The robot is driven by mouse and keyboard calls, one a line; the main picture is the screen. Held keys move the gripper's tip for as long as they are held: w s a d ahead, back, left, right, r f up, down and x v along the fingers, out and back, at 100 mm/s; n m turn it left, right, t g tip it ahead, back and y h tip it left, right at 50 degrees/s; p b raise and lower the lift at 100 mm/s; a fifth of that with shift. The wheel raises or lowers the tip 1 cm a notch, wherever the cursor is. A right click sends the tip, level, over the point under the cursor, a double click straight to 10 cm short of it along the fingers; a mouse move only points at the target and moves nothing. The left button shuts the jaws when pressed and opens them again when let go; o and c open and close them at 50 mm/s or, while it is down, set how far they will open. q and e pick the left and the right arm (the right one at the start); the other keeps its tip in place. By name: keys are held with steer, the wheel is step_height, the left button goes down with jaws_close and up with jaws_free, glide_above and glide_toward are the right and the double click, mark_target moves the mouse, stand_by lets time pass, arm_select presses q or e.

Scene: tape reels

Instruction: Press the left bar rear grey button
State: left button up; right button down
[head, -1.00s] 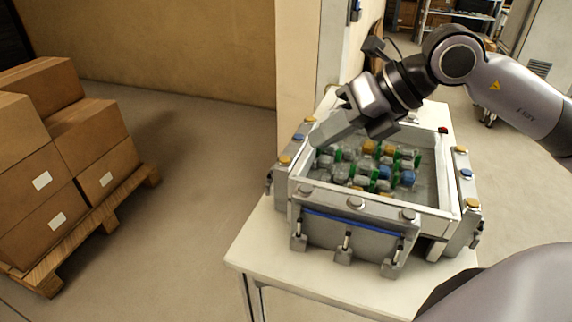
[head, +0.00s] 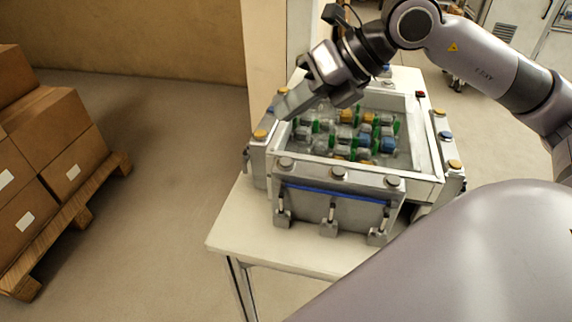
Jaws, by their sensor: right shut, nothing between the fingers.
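The left bar (head: 258,158) runs along the left side of a grey-white box (head: 427,187) on the table. A yellow button (head: 260,134) is at its front and a blue one (head: 270,111) behind it. A yellowish button (head: 283,90) shows small at its rear; I see no clearly grey button on this bar. My right gripper (head: 284,110) is shut and empty, its fingers pointing down-left over the box's left wall beside the blue button. I cannot tell whether it touches anything. My left gripper is not in view.
The front bar has three grey buttons, the middle one (head: 339,173) among them. The right bar (head: 450,150) has yellow and blue buttons. Reels (head: 365,139) lie in the box. The white table (head: 232,222) has bare room at front left. Cartons (head: 55,125) stand on a pallet at left.

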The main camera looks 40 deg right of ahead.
mark_target(292, 161)
step_height(292, 161, down, 7)
steer(key=b, duration=0.5)
steer(key=shift+r, duration=0.15)
stand_by(1.6)
steer(key=shift+f+b, duration=0.4)
steer(key=shift+b, duration=0.05)
steer(key=shift+f+b, duration=0.4)
stand_by(0.7)
steer(key=shift+r, duration=0.15)
steer(key=shift+r+p, duration=0.6)
steer(key=shift+r, duration=0.1)
